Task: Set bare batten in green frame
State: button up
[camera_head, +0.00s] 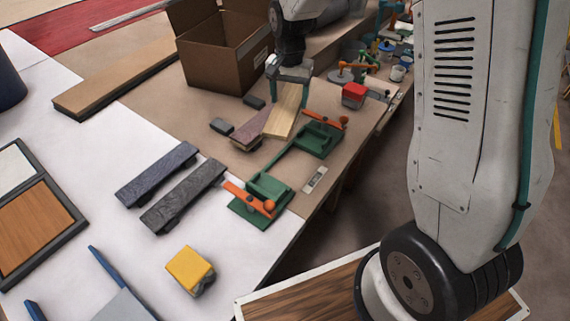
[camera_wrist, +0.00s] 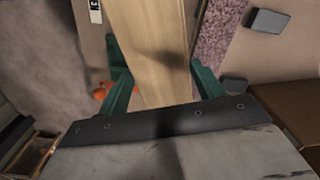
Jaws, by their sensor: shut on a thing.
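The bare batten (camera_head: 284,112) is a pale wooden strip, held by my gripper (camera_head: 290,86). In the wrist view the batten (camera_wrist: 150,45) runs between the two green fingers of my gripper (camera_wrist: 162,75), which are shut on its sides. The green frame (camera_head: 267,187) lies on the bench, with two green end blocks joined by a thin bar and an orange lever at each end. The batten is behind and left of the frame's far block (camera_head: 317,140). Nothing shows between the frame's two blocks. The batten's exact height above the bench is hard to tell.
A purplish speckled batten (camera_head: 251,130) lies left of the held one. Two dark battens (camera_head: 157,174) (camera_head: 185,195) lie left of the frame. A yellow block (camera_head: 189,269) is in front, a cardboard box (camera_head: 223,52) behind, and a red block (camera_head: 354,94) farther right.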

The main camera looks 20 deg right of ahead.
aim_at(296, 121)
jog(key=s+f+m, duration=0.1)
jog(key=s, duration=0.1)
jog(key=s+m, duration=0.1)
jog(key=s, duration=0.2)
jog(key=s+a+f+m, duration=0.1)
jog(key=s, duration=0.1)
jog(key=shift+s+a+f+m, duration=0.1)
jog(key=shift+s+f+m, duration=0.2)
jog(key=shift+s+a+f, duration=0.1)
jog(key=shift+s+f, duration=0.05)
jog(key=shift+f, duration=1.6)
jog(key=shift+s+d+f, duration=0.1)
jog(key=shift+s+f, duration=0.05)
jog(key=shift+f, duration=1.55)
jog(key=shift+s+a+f, duration=0.1)
jog(key=shift+s+f, duration=0.05)
jog(key=shift+f, duration=1.6)
jog(key=shift+f, duration=0.15)
jog(key=o, duration=1.2)
jog(key=shift+c, duration=0.2)
